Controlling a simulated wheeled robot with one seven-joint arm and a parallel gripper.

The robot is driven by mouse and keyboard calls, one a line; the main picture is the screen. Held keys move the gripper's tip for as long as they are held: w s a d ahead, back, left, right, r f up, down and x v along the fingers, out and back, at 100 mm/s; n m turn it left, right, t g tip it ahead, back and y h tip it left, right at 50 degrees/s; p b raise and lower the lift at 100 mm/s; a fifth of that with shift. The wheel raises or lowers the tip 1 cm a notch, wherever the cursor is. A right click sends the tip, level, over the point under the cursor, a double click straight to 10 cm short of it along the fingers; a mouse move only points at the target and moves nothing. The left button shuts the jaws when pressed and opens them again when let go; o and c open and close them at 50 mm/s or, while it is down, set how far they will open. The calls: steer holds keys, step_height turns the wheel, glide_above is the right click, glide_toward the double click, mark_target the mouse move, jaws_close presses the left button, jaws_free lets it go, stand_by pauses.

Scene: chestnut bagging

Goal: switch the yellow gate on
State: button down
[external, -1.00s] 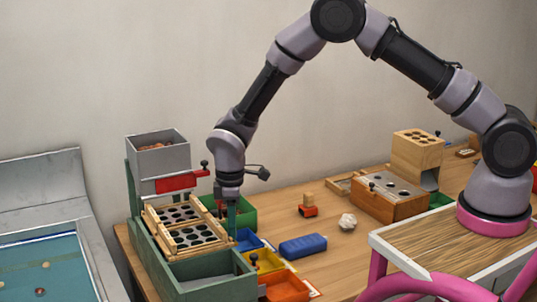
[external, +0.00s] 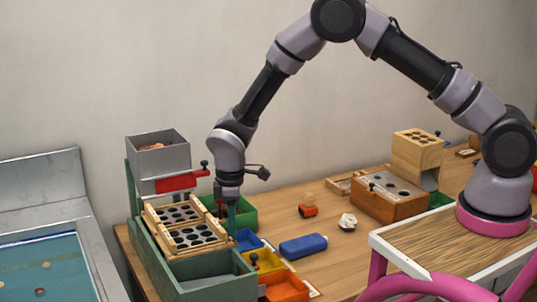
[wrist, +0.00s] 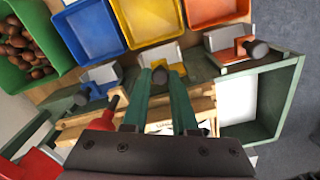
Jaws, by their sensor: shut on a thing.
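My gripper (wrist: 160,80) points down over the green-framed sorter, its two green fingers shut on the dark knob (wrist: 160,74) of the yellow gate (wrist: 159,100). A grey chute plate lies just beyond the knob. The blue gate (wrist: 100,90) is to the left and the orange gate (wrist: 237,46) to the right, each with its own dark knob. In the external view my gripper (external: 232,213) is at the sorter's right side, and its fingers hide the yellow gate there.
Blue (wrist: 88,32), yellow (wrist: 150,20) and orange (wrist: 212,10) bins line the sorter's outlet side. A green bin (wrist: 52,68) holds chestnuts. A hopper (external: 160,160) with a red slide stands over the wooden hole trays. A blue case (external: 303,246) and a white crumpled lump (external: 347,221) lie on the table.

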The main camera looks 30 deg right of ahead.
steer(key=shift+r, duration=1.8)
steer(key=c, duration=0.7)
jaws_free()
step_height(320, 180, up, 11)
steer(key=shift+f, duration=0.1)
